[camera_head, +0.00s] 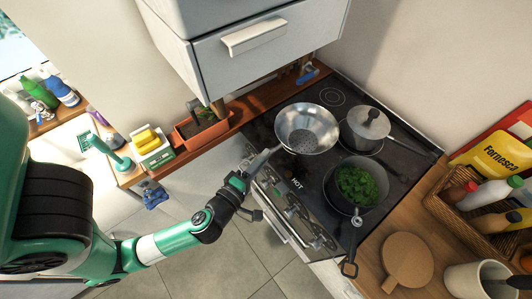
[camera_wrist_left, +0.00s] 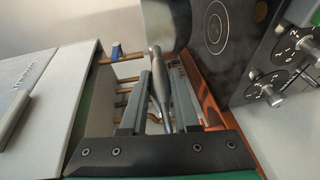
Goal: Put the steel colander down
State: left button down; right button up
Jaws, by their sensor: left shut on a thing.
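The steel colander (camera_head: 307,128) is a shiny round bowl with holes. In the head view it is over the left part of the black hob (camera_head: 297,98); I cannot tell whether it touches the surface. Its handle points toward the lower left, into my left gripper (camera_head: 246,180). In the left wrist view the handle (camera_wrist_left: 159,60) runs between the two fingers, and part of the bowl (camera_wrist_left: 165,22) shows beyond them. The left gripper is shut on the handle, in front of the stove. My right gripper is not in view.
A lidded pot (camera_head: 366,124) and a pan of greens (camera_head: 356,186) stand on the hob right of the colander. A grey cabinet (camera_head: 255,50) hangs above at the back. A planter (camera_head: 200,128) is left of the hob. A wooden board (camera_head: 407,260) lies at the right.

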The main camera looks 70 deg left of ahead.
pick_arm(q)
jog(key=w+a+f+b, duration=0.3)
jog(key=a+f+b, duration=0.2)
jog(key=f, duration=0.5)
jog(key=shift+a, duration=0.95)
jog(key=shift+f, duration=0.1)
jog(key=c, duration=0.7)
grip_release()
jog(key=shift+o, duration=0.2)
